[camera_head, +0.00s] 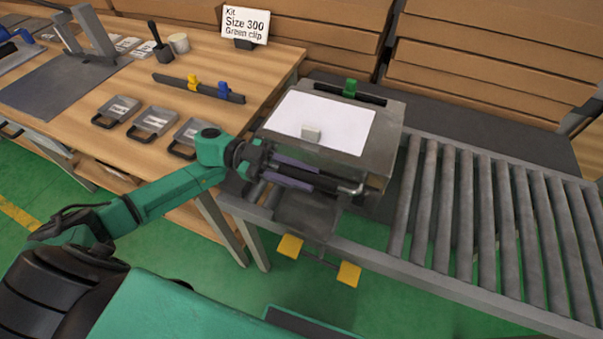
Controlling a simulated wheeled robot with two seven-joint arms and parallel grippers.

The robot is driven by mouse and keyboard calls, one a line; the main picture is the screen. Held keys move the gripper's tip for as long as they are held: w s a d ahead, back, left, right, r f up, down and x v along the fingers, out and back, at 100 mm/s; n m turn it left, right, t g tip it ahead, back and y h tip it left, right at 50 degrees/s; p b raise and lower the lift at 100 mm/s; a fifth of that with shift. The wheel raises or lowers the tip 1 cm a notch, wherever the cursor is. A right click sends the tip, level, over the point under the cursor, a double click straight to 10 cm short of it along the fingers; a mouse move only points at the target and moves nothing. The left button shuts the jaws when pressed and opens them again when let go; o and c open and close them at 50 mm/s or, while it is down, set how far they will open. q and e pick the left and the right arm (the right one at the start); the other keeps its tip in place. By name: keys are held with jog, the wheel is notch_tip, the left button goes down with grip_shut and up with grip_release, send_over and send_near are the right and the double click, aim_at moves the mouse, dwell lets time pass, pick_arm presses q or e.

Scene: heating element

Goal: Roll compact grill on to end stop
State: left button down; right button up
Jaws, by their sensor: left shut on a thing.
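The compact grill (386,123) is a grey metal box with a white sheet on top, at the left end of the roller conveyor (480,205). A dark bar with a green clip (350,88) lies along its back edge. A small pale block (311,133) sits on the sheet. My left gripper (300,178) is at the grill's near side, shut on a bar-like front handle (352,189); the fingers hide most of it. I cannot make out the end stop or whether the grill touches it. My right gripper is not in view.
A wooden workbench (225,60) stands at left with small trays (153,121), a rail with yellow and blue clips (199,88) and a kit sign (246,24). Two yellow pedals (290,246) stick out below the conveyor. The rollers to the right are empty. Stacked boxes stand behind.

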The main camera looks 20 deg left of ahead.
pick_arm(q)
jog(key=shift+a, duration=0.6)
jog(key=c, duration=0.6)
grip_release()
jog(key=a+b, duration=0.1)
jog(key=a, duration=0.3)
jog(key=a+b, duration=0.2)
jog(key=a, duration=0.3)
jog(key=w+a+b, duration=0.1)
jog(key=a, duration=0.4)
jog(key=shift+a, duration=0.25)
